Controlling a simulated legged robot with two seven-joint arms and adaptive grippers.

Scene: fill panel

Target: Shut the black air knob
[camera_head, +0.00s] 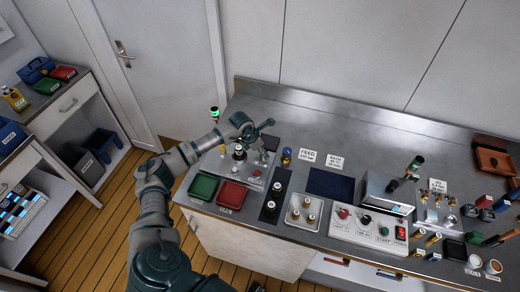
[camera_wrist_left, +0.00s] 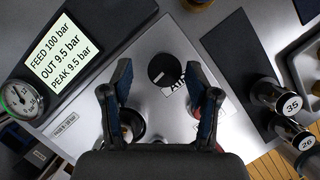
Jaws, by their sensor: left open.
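The black air knob (camera_wrist_left: 163,69) is a round dark knob with a small pale mark near its middle. It stands on the light grey fill panel (camera_wrist_left: 165,112), beside a white label (camera_wrist_left: 188,79) that is partly covered. My left gripper (camera_wrist_left: 161,84) is open and empty above the panel, its two fingers apart on either side of the knob in the left wrist view. I cannot tell whether they touch anything. In the head view my left gripper (camera_head: 262,128) hangs over the back of the panel, and I cannot pick out the air knob for sure there. My right gripper is not in view.
A display (camera_wrist_left: 62,52) reads feed 100 bar, out 9.5 bar, peak 9.5 bar, next to a round gauge (camera_wrist_left: 20,99). Dark cylinders (camera_wrist_left: 277,94) stand to the right. Green (camera_head: 203,186) and red (camera_head: 232,194) trays lie in front.

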